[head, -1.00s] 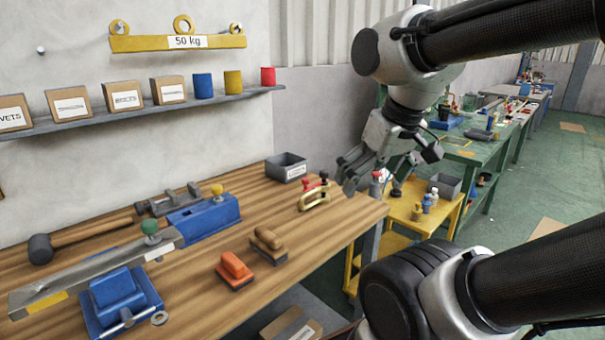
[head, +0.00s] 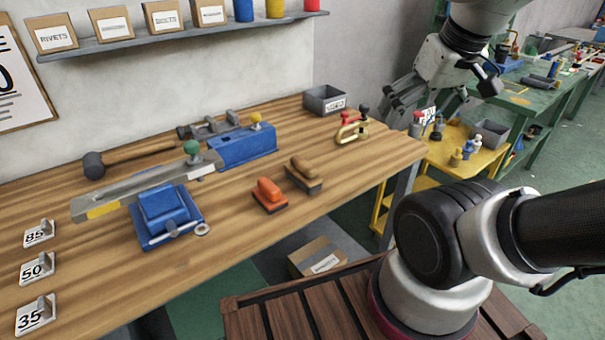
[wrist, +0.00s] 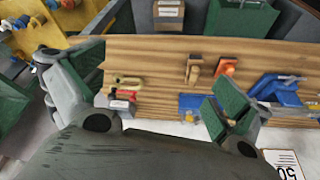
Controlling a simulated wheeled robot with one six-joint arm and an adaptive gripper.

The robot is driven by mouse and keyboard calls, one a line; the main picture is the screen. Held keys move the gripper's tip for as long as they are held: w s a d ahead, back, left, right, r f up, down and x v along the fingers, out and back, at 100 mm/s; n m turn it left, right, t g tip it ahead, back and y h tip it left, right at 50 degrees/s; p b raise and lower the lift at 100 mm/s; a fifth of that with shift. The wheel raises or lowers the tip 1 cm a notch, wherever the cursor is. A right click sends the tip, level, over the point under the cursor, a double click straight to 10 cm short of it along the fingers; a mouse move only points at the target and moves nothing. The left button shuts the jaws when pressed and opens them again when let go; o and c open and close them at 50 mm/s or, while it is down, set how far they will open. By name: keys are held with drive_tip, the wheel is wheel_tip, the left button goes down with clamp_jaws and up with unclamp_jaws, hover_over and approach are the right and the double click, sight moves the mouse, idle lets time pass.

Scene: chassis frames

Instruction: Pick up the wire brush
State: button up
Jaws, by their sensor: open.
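Two brush-like blocks lie side by side on the wooden workbench (head: 235,265). One has a brown wooden handle (head: 303,172) over a dark base; the other has an orange handle (head: 268,190) over a dark base. I cannot tell for sure which is the wire brush. Both also show in the wrist view, the brown one (wrist: 193,68) left of the orange one (wrist: 226,67). My gripper (head: 432,98) is open and empty, up beyond the bench's right end, well apart from both. In the wrist view its fingers (wrist: 150,105) spread wide at left and right.
A blue vise (head: 165,212) holding a long grey bar, a mallet (head: 130,158), a blue tool (head: 240,148), a brass clamp (head: 350,130) and a grey bin (head: 325,100) stand on the bench. A yellow cart (head: 470,150) stands at right. The bench front is mostly clear.

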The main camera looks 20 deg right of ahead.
drive_tip(key=m+g, duration=0.5)
drive_tip(key=m, duration=0.1)
hover_over(303, 162)
drive_tip(key=s+d, duration=0.2)
drive_tip(key=s, duration=0.1)
drive_tip(key=f, duration=1.3)
drive_tip(key=shift+s+d, duration=0.15)
drive_tip(key=shift+s, duration=0.05)
drive_tip(key=w+m, duration=0.1)
drive_tip(key=m, duration=0.1)
drive_tip(key=w+a+m, duration=0.1)
drive_tip(key=m, duration=0.1)
drive_tip(key=w+m, duration=0.1)
drive_tip(key=m, duration=0.1)
drive_tip(key=shift+w+a+r+t, duration=0.15)
drive_tip(key=shift+w+a+t, duration=0.1)
drive_tip(key=shift+w+t, duration=0.15)
drive_tip(key=shift+m, duration=1.1)
drive_tip(key=f, duration=0.8)
drive_tip(key=shift+s+a, duration=0.2)
drive_tip(key=shift+a, duration=0.2)
drive_tip(key=shift+r, duration=0.1)
drive_tip(key=c, duration=1.1)
